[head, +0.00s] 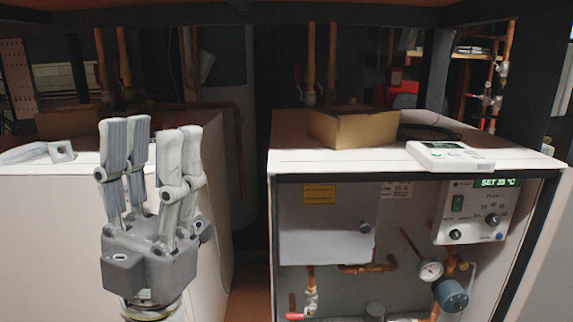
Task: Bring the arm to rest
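My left gripper (152,165) stands upright in the left part of the head view, fingers pointing up. Its fingers are spread apart with a clear gap between them, and nothing is held in it. It is in front of the left white cabinet (50,225), and I cannot tell how far apart they are. My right gripper is not in view.
A heat pump unit (325,245) with pipes, a gauge (430,270) and a control panel (478,212) stands on the right. A cardboard box (353,127) and a white device (449,156) lie on its top. A dark gap separates the two cabinets.

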